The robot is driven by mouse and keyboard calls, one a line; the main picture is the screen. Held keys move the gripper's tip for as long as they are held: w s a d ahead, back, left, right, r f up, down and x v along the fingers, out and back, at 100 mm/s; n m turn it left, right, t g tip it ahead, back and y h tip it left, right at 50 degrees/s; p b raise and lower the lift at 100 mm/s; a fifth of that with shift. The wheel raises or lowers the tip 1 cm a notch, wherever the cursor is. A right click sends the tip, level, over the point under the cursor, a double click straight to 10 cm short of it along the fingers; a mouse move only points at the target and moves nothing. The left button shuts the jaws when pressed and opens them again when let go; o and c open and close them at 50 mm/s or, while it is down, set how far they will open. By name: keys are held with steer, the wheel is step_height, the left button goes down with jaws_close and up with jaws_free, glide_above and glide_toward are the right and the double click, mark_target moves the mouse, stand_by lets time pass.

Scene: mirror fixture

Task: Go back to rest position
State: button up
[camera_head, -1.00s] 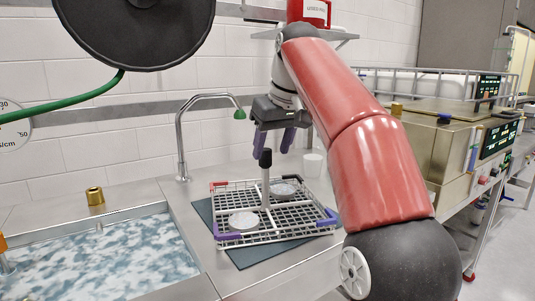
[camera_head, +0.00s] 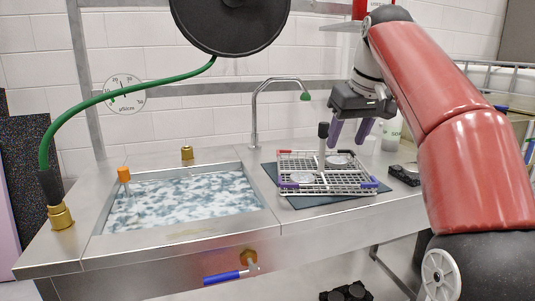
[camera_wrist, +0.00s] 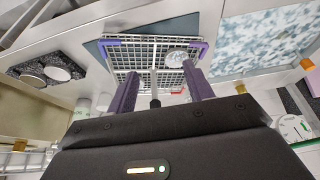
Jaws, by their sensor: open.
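My gripper (camera_head: 351,132) is open and empty, its two purple fingers pointing down. It hangs above the back right of the wire rack (camera_head: 312,186) on the steel counter. In the wrist view the gripper (camera_wrist: 157,88) shows with its fingers apart and the rack (camera_wrist: 128,50) beyond them. The rack has purple and red corner pieces and a central post with a black knob (camera_head: 323,130). A dark mat (camera_head: 300,203) lies under the rack.
A sink basin (camera_head: 185,200) with rippled water is left of the rack, with a curved faucet (camera_head: 254,112) behind. A black round disc (camera_head: 228,22) and green hose (camera_head: 125,92) hang upper left.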

steer(key=s+f+m+t+h, duration=0.1)
steer(key=s+f+m, duration=0.2)
steer(key=s+f, duration=2.2)
step_height(320, 180, down, 2)
steer(key=shift+s+a+f+m, duration=0.2)
steer(key=shift+a+m, duration=0.1)
steer(key=shift+a, duration=0.15)
